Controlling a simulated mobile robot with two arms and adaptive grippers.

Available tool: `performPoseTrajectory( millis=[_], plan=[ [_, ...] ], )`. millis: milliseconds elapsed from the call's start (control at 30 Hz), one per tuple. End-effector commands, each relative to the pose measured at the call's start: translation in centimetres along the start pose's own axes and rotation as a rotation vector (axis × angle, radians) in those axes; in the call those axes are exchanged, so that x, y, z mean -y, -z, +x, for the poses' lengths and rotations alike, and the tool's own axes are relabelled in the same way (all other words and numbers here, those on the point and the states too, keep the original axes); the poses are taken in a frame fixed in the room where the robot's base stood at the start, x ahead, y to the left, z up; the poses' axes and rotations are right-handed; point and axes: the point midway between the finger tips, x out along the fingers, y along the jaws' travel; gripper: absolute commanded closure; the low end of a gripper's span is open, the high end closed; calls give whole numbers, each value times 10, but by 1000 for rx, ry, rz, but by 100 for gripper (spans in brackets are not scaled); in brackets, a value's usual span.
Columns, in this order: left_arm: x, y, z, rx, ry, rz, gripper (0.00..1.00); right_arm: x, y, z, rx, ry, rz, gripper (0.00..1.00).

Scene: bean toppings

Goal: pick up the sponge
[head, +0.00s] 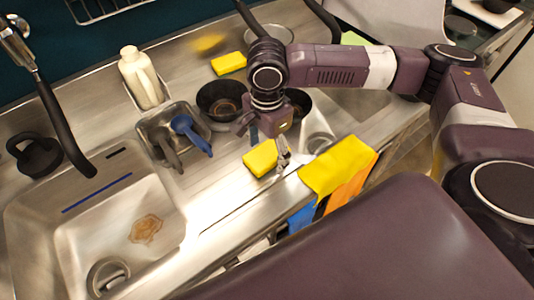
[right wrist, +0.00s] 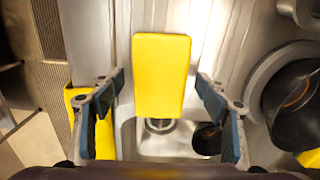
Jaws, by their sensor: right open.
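A yellow sponge (head: 261,158) lies on the steel counter near its front edge in the head view. It also shows in the right wrist view (right wrist: 161,75), upright in the picture and centred between the fingers. My right gripper (head: 268,145) is right over the sponge in the head view. In the right wrist view my right gripper (right wrist: 160,110) is open, with one finger on each side of the sponge and a gap on both sides. A second yellow sponge (head: 229,63) lies farther back on the counter. My left gripper is not in view.
Dark bowls (head: 221,100) sit behind the gripper. A steel container (head: 172,133) with a blue-handled tool (head: 192,133) stands to the left, beside the sink (head: 100,215). A white bottle (head: 140,77) is behind it. Yellow cloth (head: 338,165) hangs over the front edge at right.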

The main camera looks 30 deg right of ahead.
Motion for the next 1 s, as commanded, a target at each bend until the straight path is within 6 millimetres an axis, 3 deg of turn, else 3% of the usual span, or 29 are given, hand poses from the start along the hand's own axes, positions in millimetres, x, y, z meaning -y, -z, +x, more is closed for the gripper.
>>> performPoseTrajectory(
  millis=[267, 667, 1000],
  plan=[
    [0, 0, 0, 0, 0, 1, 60, 0, 0, 6, 1, 0, -1, 32],
    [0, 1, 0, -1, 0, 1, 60, 0, 0, 6, 1, 0, -1, 73],
    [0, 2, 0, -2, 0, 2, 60, 1, 0, 2, 1, 2, -1, 73]
  ],
)
